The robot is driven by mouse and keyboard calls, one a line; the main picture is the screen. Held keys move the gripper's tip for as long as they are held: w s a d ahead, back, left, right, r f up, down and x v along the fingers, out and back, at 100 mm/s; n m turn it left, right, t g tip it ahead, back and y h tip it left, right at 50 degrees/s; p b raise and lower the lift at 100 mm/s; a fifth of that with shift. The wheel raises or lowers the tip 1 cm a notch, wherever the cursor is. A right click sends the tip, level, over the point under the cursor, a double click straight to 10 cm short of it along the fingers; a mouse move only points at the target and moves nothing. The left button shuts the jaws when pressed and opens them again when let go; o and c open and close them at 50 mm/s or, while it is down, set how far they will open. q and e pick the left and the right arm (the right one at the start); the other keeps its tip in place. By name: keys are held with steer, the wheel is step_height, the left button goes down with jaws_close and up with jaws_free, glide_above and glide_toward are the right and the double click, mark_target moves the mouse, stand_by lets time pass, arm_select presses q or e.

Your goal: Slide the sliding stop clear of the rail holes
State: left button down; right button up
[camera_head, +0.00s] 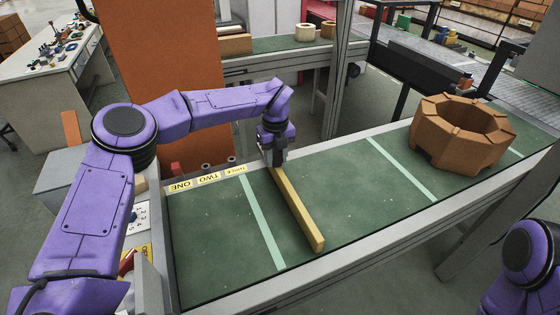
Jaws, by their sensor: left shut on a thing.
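The sliding stop looks to be the long yellow bar (300,212) lying across the green conveyor belt, from the far rail toward the near edge. My left gripper (275,160) points down at the bar's far end, by the far rail (330,143), and is shut on it. The fingers hide that end of the bar. The rail holes cannot be made out. My right gripper is out of view; only part of my right arm shows at lower right.
A brown octagonal brick ring (462,134) stands on the belt (350,190) at the right. Pale stripes cross the belt on either side of the bar. Small grey pegs stand behind the labels. An orange panel (150,60) rises behind my left arm.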

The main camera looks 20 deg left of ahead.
arm_select(q)
steer(key=shift+w+r, duration=0.15)
steer(key=shift+w, duration=0.05)
steer(key=c, duration=0.8)
jaws_free()
steer(key=shift+r, duration=0.3)
step_height(320, 180, up, 10)
steer(key=shift+f+b, duration=0.1)
steer(key=shift+b, duration=0.85)
